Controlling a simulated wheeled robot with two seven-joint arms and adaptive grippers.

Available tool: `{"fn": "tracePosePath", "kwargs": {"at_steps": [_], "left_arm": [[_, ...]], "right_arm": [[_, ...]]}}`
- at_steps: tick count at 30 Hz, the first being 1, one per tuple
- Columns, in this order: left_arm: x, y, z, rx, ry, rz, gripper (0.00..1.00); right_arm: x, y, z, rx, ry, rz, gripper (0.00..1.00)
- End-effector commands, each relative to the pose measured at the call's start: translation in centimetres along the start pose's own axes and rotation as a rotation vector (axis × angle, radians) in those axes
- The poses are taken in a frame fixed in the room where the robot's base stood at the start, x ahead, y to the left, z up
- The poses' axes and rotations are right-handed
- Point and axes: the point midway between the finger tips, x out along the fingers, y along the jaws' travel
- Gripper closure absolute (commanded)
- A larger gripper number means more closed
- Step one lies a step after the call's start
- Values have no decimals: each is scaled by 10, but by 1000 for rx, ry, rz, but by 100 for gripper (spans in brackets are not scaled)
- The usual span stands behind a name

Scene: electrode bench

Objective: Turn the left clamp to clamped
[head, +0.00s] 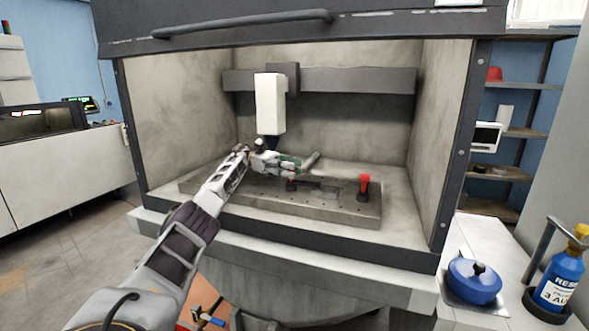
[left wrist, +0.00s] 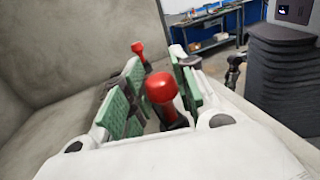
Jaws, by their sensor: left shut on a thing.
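My left gripper (head: 288,164) reaches into the machine's chamber from the left, low over the metal fixture plate (head: 230,198). In the left wrist view, the left clamp's red handle (left wrist: 162,88) stands between its green finger pads, and the gripper is shut on it. In the head view the gripper hides most of this clamp, so its exact angle is hard to tell. The right clamp's red handle (head: 364,181) stands upright at the plate's right end; it also shows beyond the fingers in the left wrist view (left wrist: 138,48).
A white machine head (head: 270,103) hangs just above and behind my left gripper. The chamber walls stand on both sides. A blue pot (head: 474,282) and a blue bottle (head: 559,278) stand on a side table at the right. The chamber's right side has free room.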

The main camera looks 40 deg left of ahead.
Motion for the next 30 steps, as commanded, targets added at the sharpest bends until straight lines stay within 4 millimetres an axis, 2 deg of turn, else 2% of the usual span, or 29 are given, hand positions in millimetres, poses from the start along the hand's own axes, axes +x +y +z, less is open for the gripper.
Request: {"fn": "tracePosePath", "kwargs": {"at_steps": [5, 6, 10, 22, 30], "left_arm": [[0, 0, -1, -1, 1, 1, 100], [0, 0, -1, -1, 1, 1, 68], [0, 0, 0, -1, 1, 0, 53], [0, 0, 1, 0, 0, 0, 53], [0, 0, 17, 2, 0, 0, 53]], "right_arm": [[0, 0, 0, 0, 1, 0, 60], [0, 0, 0, 0, 1, 0, 60], [0, 0, -1, 0, 2, 0, 60], [-2, 0, -3, 1, 7, -1, 60], [-2, 0, -2, 0, 5, 0, 60]]}}
